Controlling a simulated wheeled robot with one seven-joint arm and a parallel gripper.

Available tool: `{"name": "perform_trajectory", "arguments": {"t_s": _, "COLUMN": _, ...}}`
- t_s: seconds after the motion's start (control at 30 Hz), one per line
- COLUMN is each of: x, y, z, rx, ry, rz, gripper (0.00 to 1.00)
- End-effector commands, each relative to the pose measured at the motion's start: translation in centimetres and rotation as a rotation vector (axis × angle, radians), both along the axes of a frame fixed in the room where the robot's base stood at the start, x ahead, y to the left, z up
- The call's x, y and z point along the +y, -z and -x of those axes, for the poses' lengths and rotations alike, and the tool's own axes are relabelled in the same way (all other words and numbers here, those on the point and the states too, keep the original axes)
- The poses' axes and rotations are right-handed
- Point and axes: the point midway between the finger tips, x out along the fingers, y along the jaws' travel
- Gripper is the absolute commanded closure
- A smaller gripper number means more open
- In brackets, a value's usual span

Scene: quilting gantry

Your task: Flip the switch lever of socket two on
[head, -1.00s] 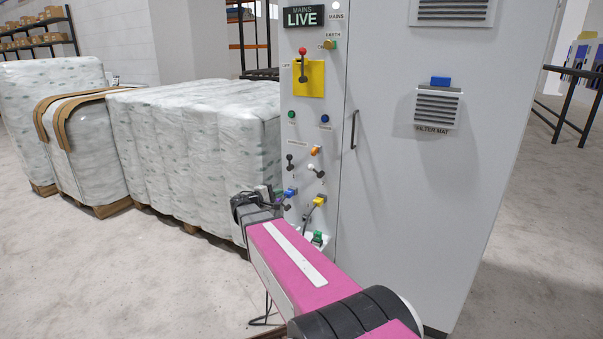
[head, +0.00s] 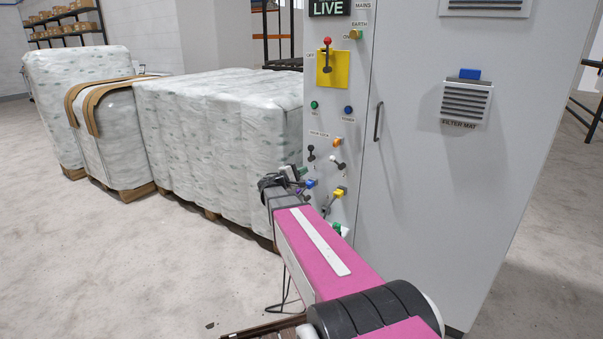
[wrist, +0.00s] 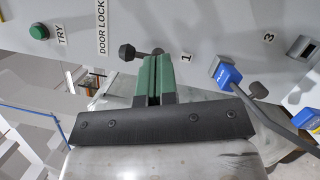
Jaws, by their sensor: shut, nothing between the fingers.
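The panel of the grey cabinet carries two small switch levers. One is a black lever (head: 310,153), which also shows in the wrist view (wrist: 127,52) beside a label "1". In the head view my gripper (head: 292,174) is partly hidden by my arm.
A yellow plug (head: 339,192) is below the white lever. A red-knobbed lever (head: 327,42) on a yellow plate is higher up. Wrapped pallets (head: 220,140) stand left of the cabinet.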

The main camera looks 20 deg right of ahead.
Motion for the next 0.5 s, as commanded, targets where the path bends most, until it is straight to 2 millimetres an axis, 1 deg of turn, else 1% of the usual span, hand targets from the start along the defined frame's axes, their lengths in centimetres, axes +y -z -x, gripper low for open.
{"name": "perform_trajectory", "arguments": {"t_s": 0.03, "x": -1.0, "y": -0.1, "z": -0.5, "rx": 0.0, "ry": 0.003, "rz": 0.0, "gripper": 1.0}}
{"name": "perform_trajectory", "arguments": {"t_s": 0.1, "x": -2.3, "y": -0.2, "z": -1.0, "rx": 0.0, "ry": 0.002, "rz": 0.0, "gripper": 1.0}}
{"name": "perform_trajectory", "arguments": {"t_s": 0.33, "x": -6.1, "y": -0.8, "z": -2.5, "rx": -0.001, "ry": 0.003, "rz": 0.001, "gripper": 1.0}}
{"name": "perform_trajectory", "arguments": {"t_s": 0.4, "x": -7.0, "y": -1.2, "z": -1.7, "rx": -0.001, "ry": 0.002, "rz": 0.001, "gripper": 1.0}}
{"name": "perform_trajectory", "arguments": {"t_s": 0.5, "x": -8.1, "y": -1.6, "z": -1.3, "rx": 0.0, "ry": 0.002, "rz": 0.001, "gripper": 1.0}}
